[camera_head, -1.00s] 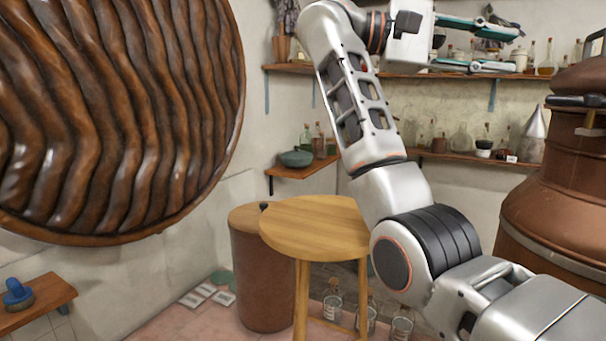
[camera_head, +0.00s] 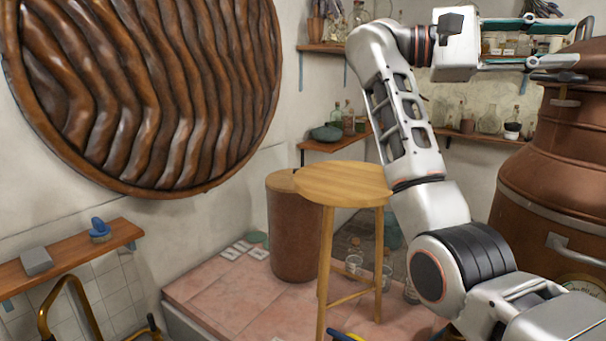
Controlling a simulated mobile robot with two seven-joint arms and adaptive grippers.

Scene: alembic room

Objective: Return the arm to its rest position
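My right arm rises from the lower right, bends at the elbow and reaches up. My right gripper (camera_head: 553,42) is at the upper right, pointing right. Its two teal-edged fingers are spread apart, with nothing seen between them. It overlaps the copper still and the back shelves in the picture; I cannot tell how close they are. My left gripper is not in view.
A wooden stool (camera_head: 345,184) stands left of my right arm, beside a brown barrel (camera_head: 293,235). The copper still (camera_head: 545,165) is at the right. A large carved wooden disc (camera_head: 150,90) hangs left. A wall shelf (camera_head: 60,255) is lower left.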

